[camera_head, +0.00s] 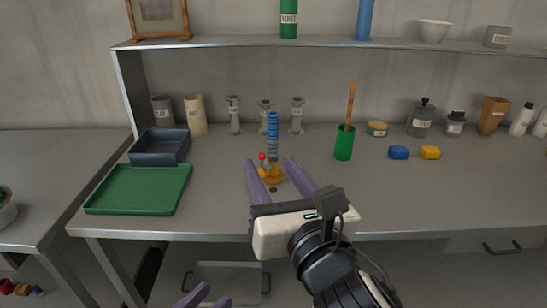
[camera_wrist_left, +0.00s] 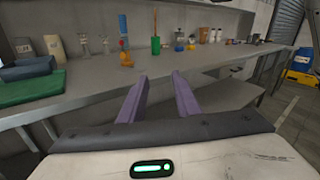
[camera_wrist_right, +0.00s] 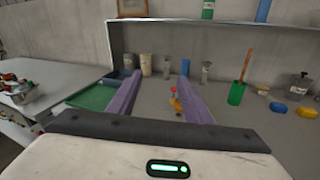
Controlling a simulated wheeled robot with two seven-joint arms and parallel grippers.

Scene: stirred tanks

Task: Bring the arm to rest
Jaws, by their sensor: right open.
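My right gripper (camera_head: 268,162) is open over the front middle of the grey workbench (camera_head: 225,205). Its two purple fingers are spread wide and hold nothing; they also show in the right wrist view (camera_wrist_right: 157,77). A small device with a blue ribbed column (camera_head: 273,128) and an orange base (camera_head: 272,174) shows between the fingers in the head view. I cannot tell how far beyond the fingertips it stands. My left gripper (camera_head: 205,295) is low, in front of the bench edge. In the left wrist view (camera_wrist_left: 160,76) its fingers are apart and empty.
A green tray (camera_head: 140,190) and a dark blue bin (camera_head: 160,147) are at the bench's left. A green cup (camera_head: 344,143) with a wooden stick stands right of the device. Blue (camera_head: 398,153) and yellow (camera_head: 430,153) blocks lie further right. A shelf (camera_head: 330,43) runs above.

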